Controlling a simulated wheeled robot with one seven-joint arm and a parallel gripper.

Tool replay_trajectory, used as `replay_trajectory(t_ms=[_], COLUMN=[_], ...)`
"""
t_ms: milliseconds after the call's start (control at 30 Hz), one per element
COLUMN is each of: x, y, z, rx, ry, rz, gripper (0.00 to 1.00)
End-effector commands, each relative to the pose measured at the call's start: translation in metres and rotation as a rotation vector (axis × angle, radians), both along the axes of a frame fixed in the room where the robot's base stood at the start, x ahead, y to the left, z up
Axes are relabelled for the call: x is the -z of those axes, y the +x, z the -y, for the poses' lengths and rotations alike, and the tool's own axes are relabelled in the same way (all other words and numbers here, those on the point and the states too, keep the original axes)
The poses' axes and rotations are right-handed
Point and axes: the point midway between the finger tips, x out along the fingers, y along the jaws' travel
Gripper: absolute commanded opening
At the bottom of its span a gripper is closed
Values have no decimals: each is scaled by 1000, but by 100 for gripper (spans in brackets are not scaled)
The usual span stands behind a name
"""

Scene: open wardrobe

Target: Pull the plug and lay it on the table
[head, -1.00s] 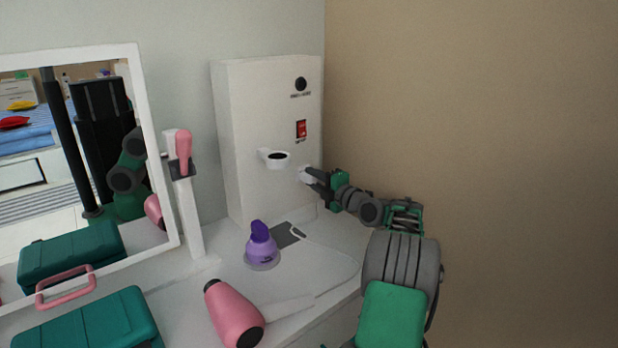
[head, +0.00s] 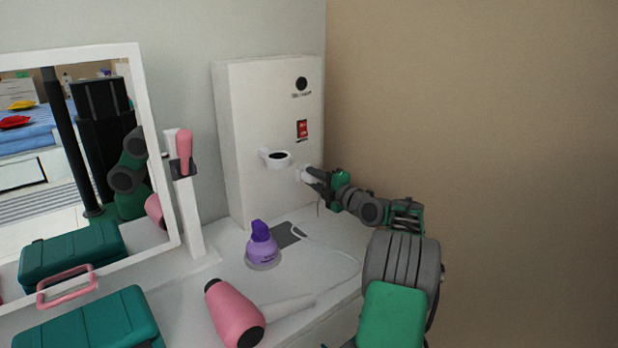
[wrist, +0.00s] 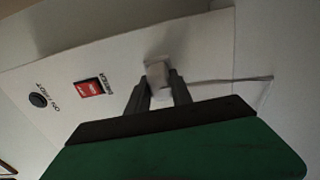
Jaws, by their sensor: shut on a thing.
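The white plug (wrist: 161,88) sits between my gripper's fingers in the wrist view, close to the face of the white panel box (head: 245,130). In the head view my gripper (head: 311,176) is shut on it, just right of the white ring holder. A pale cord (wrist: 225,79) runs from the plug to the right in the wrist view. I cannot tell if the plug's prongs are still in the socket. The white table (head: 205,275) lies below.
A pink hair dryer (head: 234,312) lies at the table's front and a purple bottle (head: 262,244) stands behind it. A white ring holder (head: 275,157) juts from the panel. A teal case (head: 90,322) and a mirror (head: 160,150) are at left. A tan wall (head: 480,120) is at right.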

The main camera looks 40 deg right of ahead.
Motion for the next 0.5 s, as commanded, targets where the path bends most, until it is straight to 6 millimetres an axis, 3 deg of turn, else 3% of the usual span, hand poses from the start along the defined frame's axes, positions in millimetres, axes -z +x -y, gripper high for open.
replay_trajectory(t_ms=[500], x=[1], y=[-4], z=[0], rx=[0], ry=[0], rz=[0], gripper=[0])
